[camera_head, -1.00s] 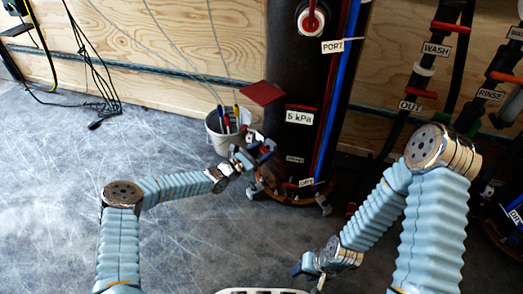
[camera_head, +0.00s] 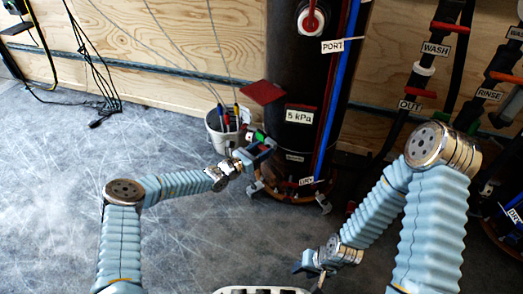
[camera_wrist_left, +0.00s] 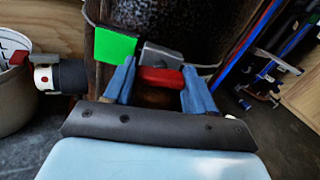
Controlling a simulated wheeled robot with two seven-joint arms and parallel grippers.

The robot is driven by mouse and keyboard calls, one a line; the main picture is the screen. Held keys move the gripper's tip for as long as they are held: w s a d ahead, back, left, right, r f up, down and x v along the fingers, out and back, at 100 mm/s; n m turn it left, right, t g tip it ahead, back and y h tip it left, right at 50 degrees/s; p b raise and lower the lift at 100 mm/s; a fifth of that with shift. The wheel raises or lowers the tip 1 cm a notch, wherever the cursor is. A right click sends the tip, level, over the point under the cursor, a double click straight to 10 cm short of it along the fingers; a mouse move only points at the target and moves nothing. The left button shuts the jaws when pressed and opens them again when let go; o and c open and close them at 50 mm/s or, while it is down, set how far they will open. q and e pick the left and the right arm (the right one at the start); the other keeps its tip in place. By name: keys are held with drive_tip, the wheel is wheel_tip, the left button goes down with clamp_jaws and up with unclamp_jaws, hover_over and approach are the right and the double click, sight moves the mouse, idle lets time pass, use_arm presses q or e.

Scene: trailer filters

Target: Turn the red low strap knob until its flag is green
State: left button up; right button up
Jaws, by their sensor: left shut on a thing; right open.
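The red knob (camera_wrist_left: 160,78) sits low on the dark tank, between the two blue fingers of my left gripper (camera_wrist_left: 160,88) in the left wrist view. That gripper is shut on the knob. A bright green flag (camera_wrist_left: 115,45) stands just left of the knob, beside a grey metal block (camera_wrist_left: 160,56). In the head view the green flag shows small (camera_head: 259,136) above my left gripper (camera_head: 262,155), at the tank's lower left. The knob is mostly hidden there by the gripper. My right gripper (camera_head: 308,266) is open, low over the floor and away from the tank.
The dark tank (camera_head: 285,60) stands at the wooden wall, with a red square plate (camera_head: 263,92) on its left. A pale bucket of tools (camera_head: 213,138) stands left of my left gripper. Labelled pipes (camera_head: 420,70) run at right.

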use_arm(q)
drive_tip(key=o, duration=1)
drive_tip(key=shift+o, duration=0.2)
drive_tip(key=shift+s+a, duration=0.35)
drive_tip(key=shift+a, duration=0.1)
drive_tip(key=p+v, duration=0.2)
drive_tip(key=v, duration=1)
drive_tip(key=shift+s+a+p, duration=0.25)
drive_tip(key=shift+s+p, duration=0.05)
